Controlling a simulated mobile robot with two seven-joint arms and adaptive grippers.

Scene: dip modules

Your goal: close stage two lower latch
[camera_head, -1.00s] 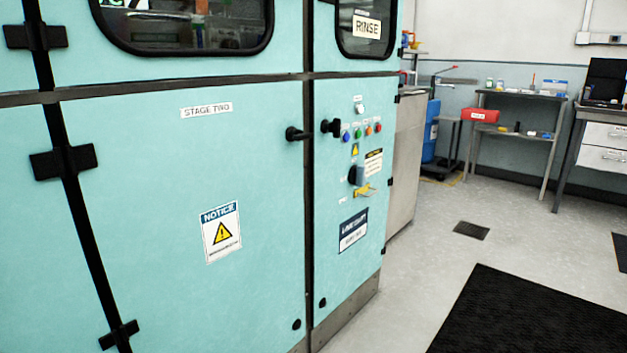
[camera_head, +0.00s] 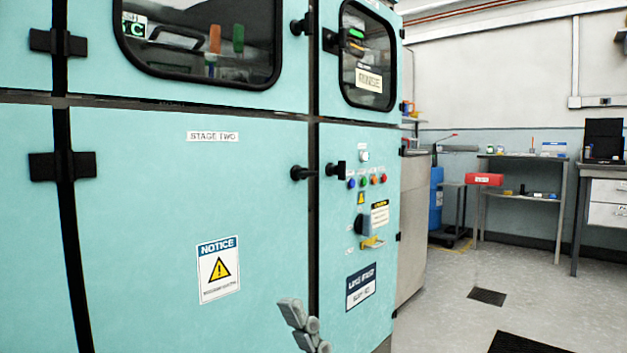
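The lower stage two door (camera_head: 140,240) is a large teal panel labelled STAGE TWO (camera_head: 213,137). It looks flush with the cabinet front. Its black latch (camera_head: 303,173) is at the upper right edge, beside the dark vertical seam, with its handle roughly level. I cannot tell whether it is fully engaged. A similar black latch (camera_head: 336,169) is on the panel across the seam. Grey fingers, apparently of my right gripper (camera_head: 300,318), show at the bottom edge, well below the latch and apart from it. Their opening is unclear. My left gripper is out of view.
An upper windowed door has its own black latch (camera_head: 301,25). Coloured buttons (camera_head: 367,180), a dark knob and a yellow part (camera_head: 371,242) are on the right panel. Floor is open to the right, with a shelf (camera_head: 522,190) and a desk beyond.

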